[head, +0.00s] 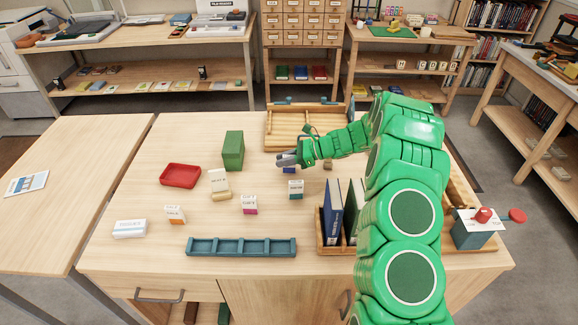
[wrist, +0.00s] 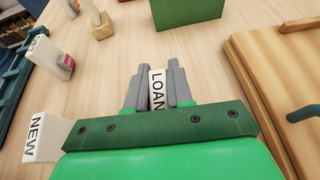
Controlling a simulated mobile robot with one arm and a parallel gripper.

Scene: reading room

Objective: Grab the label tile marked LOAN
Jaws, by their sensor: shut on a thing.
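The LOAN tile (wrist: 157,86) is a small white tile with black letters. In the wrist view it stands between the grey fingers of my gripper (wrist: 154,84), which are shut on it. In the head view my gripper (head: 282,160) is low over the middle of the table. A small blue part (head: 288,170) shows just under the fingers there, and the rest of the tile is hidden. The NEW tile (wrist: 42,135) stands close by at lower left in the wrist view. A magenta-based tile (head: 249,204) stands further to the front left.
A green box (head: 233,150) and a red tray (head: 180,175) stand left of my gripper. A wooden tray (head: 285,143) lies behind it. A teal slotted rack (head: 241,247) lies at the front. Blue and green binders (head: 333,212) stand at right. Bare tabletop lies between.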

